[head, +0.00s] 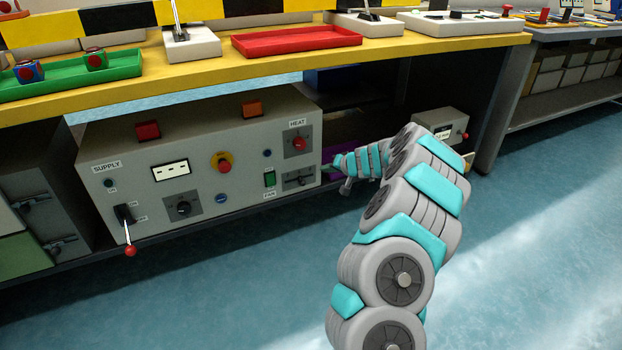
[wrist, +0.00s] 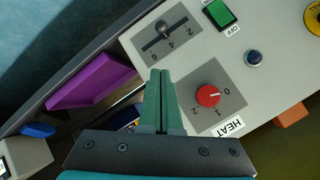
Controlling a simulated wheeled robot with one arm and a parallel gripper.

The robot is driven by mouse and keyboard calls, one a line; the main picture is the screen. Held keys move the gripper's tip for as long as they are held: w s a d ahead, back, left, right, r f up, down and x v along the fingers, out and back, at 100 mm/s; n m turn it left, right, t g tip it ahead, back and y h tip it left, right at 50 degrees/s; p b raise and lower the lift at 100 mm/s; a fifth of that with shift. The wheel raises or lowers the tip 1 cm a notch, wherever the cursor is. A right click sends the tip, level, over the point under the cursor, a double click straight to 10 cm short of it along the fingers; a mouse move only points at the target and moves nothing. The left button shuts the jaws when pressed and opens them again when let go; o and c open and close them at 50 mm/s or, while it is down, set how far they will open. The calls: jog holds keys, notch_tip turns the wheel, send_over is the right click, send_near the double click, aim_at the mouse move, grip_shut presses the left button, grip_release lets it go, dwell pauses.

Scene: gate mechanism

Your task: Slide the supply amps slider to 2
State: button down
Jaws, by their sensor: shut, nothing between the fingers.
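The slider (wrist: 163,28) has a dark knob in a slot on a grey plate with small numbers beside it. Its knob stands near the middle of the slot, about level with the 4. In the head view the slider plate (head: 298,180) is at the lower right of the grey control box's front. My gripper (wrist: 161,72) is shut and empty. Its green fingertips are near the slider plate's edge, between the slider and the red heat knob (wrist: 207,95), apart from the slider knob. In the head view my gripper (head: 326,168) is at the box's right edge.
The green fan switch (head: 269,179) is beside the slider. The control box (head: 140,180) also carries a supply lever (head: 125,215) and a yellow-ringed red button (head: 221,162). A purple object (wrist: 95,80) lies beside the box. The yellow tabletop (head: 400,50) is overhead.

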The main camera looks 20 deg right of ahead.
send_near(302, 179)
jog(key=w+d+r, duration=0.1)
jog(key=w+d, duration=0.1)
jog(key=shift+w+a+f, duration=0.35)
jog(key=shift+a+f, duration=0.3)
jog(key=shift+f, duration=0.15)
jog(key=shift+w+a+f, duration=0.3)
jog(key=shift+a+f, duration=0.4)
jog(key=shift+f, duration=0.15)
